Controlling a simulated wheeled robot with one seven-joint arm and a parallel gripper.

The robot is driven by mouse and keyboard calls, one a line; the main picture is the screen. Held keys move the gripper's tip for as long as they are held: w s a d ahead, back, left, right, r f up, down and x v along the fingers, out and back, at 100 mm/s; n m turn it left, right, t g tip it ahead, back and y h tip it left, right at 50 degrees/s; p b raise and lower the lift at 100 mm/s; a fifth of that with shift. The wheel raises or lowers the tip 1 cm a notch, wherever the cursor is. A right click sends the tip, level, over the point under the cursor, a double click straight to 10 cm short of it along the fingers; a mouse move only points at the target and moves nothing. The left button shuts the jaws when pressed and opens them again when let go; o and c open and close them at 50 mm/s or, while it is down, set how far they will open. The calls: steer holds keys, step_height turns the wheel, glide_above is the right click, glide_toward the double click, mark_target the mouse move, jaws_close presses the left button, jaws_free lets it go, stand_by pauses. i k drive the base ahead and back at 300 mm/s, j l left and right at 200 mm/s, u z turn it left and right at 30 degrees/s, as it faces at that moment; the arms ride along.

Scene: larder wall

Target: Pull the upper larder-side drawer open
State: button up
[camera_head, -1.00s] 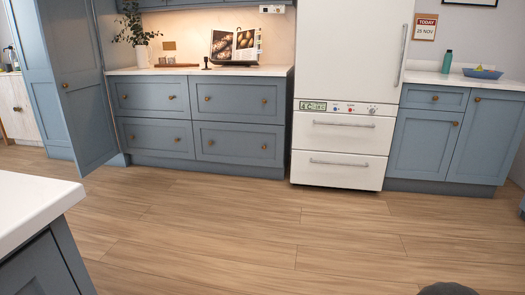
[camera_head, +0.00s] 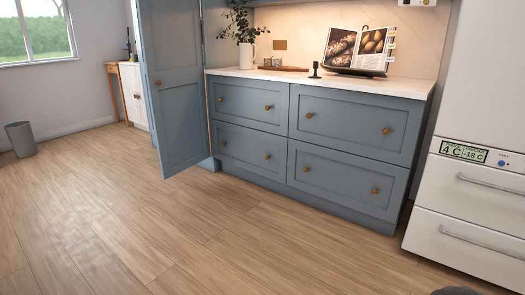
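The upper larder-side drawer (camera_head: 245,104) is the blue upper left front in the low cabinet, beside the tall blue larder. It is shut, flush with the other fronts, and has two brass knobs, a left knob (camera_head: 220,99) and a right knob (camera_head: 268,107). The tall larder's door (camera_head: 180,90) stands open to the left of the drawers, its edge close to the drawer's left end. My gripper is not in view; only a dark rounded shape, which I cannot identify, shows at the bottom right edge.
An upper right drawer (camera_head: 348,123), a lower left drawer (camera_head: 245,150) and a lower right drawer (camera_head: 340,180) are shut. The worktop (camera_head: 300,77) holds a plant jug and an open book. A white fridge (camera_head: 465,205) stands right. The wooden floor (camera_head: 200,240) before the drawers is clear.

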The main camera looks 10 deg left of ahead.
mark_target(264, 105)
steer(key=i+j+u, duration=0.35)
steer(key=i, duration=0.45)
steer(key=i+u, duration=0.4)
steer(key=i, duration=0.45)
steer(key=i+l+u, duration=0.35)
steer(key=i, duration=0.45)
steer(key=i+j+z, duration=0.3)
steer(key=i+z, duration=0.2)
steer(key=i, duration=0.25)
steer(key=i+j+z, duration=0.95)
steer(key=i+j, duration=0.25)
steer(key=j, duration=0.2)
